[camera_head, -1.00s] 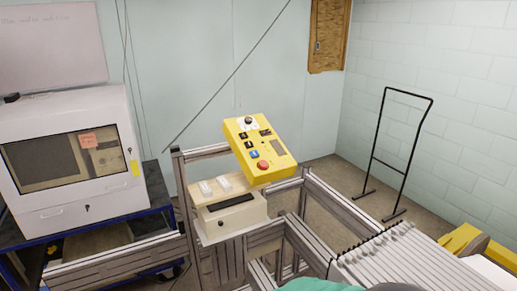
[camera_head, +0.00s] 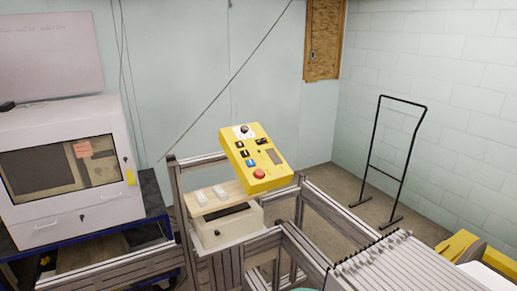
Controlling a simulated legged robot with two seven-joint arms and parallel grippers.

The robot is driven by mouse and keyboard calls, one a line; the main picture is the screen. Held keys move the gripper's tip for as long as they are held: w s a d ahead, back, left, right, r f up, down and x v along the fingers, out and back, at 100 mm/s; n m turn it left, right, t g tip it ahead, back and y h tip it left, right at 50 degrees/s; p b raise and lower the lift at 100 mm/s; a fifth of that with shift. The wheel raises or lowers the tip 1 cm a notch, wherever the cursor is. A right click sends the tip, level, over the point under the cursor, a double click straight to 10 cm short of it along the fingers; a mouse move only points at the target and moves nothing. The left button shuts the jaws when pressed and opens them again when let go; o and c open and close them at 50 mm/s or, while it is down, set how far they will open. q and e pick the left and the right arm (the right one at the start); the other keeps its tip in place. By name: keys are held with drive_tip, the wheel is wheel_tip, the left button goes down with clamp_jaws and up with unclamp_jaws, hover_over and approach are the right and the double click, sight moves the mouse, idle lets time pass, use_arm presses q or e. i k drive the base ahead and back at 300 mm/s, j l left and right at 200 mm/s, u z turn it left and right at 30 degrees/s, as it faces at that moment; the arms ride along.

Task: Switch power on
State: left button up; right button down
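A yellow control panel (camera_head: 257,158) stands tilted on a metal frame near the middle of the head view. It carries a round dark knob on a pale plate (camera_head: 243,130) at its top, several small black and blue buttons, and a red round button (camera_head: 259,174) near its lower edge. I cannot tell which control is the power switch or how it is set. A beige box (camera_head: 228,224) with a black slot sits below the panel. Neither of my grippers is in view.
Metal rails (camera_head: 310,250) run around the panel, with a slatted machine bed (camera_head: 390,265) at lower right. A white cabinet with a window (camera_head: 65,170) stands on a blue cart at left. A black stand (camera_head: 396,150) is on the floor at right.

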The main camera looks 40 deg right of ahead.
sight(263, 140)
drive_tip(key=z, duration=0.3)
drive_tip(key=i+j+z, duration=0.1)
drive_tip(key=i+z, duration=0.3)
drive_tip(key=i+j+z, duration=0.3)
drive_tip(key=i+z, duration=0.15)
drive_tip(key=i+j, duration=0.5)
drive_tip(key=i+z, duration=0.05)
drive_tip(key=i, duration=0.05)
